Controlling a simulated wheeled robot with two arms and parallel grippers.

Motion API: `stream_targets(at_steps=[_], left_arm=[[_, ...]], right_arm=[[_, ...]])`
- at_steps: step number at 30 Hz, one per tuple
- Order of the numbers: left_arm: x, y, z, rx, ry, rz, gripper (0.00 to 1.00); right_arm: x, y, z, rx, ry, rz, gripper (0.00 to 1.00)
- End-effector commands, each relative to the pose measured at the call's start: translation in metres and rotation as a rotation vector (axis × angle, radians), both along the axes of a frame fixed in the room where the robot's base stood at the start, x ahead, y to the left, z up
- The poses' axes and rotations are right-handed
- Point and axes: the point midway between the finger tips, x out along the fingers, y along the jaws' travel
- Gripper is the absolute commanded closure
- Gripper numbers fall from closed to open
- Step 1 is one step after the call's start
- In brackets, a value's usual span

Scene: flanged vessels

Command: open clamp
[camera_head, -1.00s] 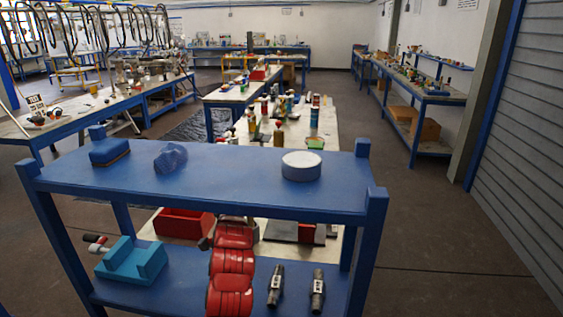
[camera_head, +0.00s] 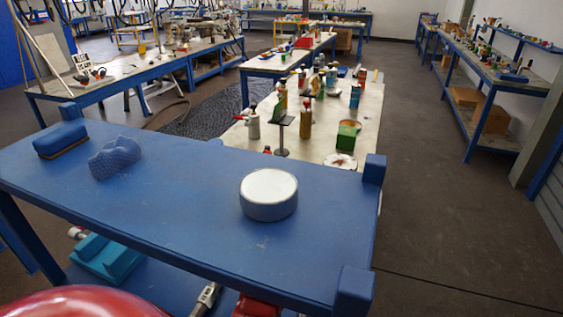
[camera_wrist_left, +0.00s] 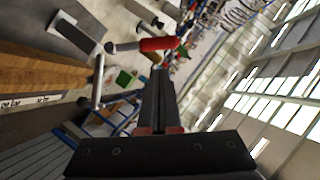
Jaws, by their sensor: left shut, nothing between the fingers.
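In the left wrist view, a lever with a red handle (camera_wrist_left: 158,44) joins grey metal rods at its left; it looks like part of the clamp, but I cannot tell the whole shape. My left gripper (camera_wrist_left: 160,72) points up the picture with its dark fingers shut and empty. Its tips appear just below the red handle; I cannot tell whether they touch. In the head view, neither gripper shows, and I cannot make out the clamp. A large shiny red surface (camera_head: 85,304) fills the bottom left corner; I cannot tell what it is.
A blue two-level cart (camera_head: 180,215) stands in front. On top are a blue brush-like block (camera_head: 60,140), a lumpy blue piece (camera_head: 115,158) and a round white-topped container (camera_head: 268,194). A teal fixture (camera_head: 105,257) sits below. Cluttered benches stand behind; the floor at right is clear.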

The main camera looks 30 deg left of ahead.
Motion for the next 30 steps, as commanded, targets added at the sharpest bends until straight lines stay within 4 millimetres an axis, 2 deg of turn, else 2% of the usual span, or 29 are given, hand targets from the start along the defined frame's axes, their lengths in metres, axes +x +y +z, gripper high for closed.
stream_targets(at_steps=[9,15,30], left_arm=[[0.039,0.030,-0.017,-0.003,0.004,0.000,1.00],[0.056,0.042,-0.022,0.001,-0.001,0.000,1.00],[0.062,0.047,-0.028,0.000,0.001,-0.001,1.00]], right_arm=[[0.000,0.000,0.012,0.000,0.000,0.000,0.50],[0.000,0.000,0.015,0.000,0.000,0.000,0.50],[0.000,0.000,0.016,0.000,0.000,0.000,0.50]])
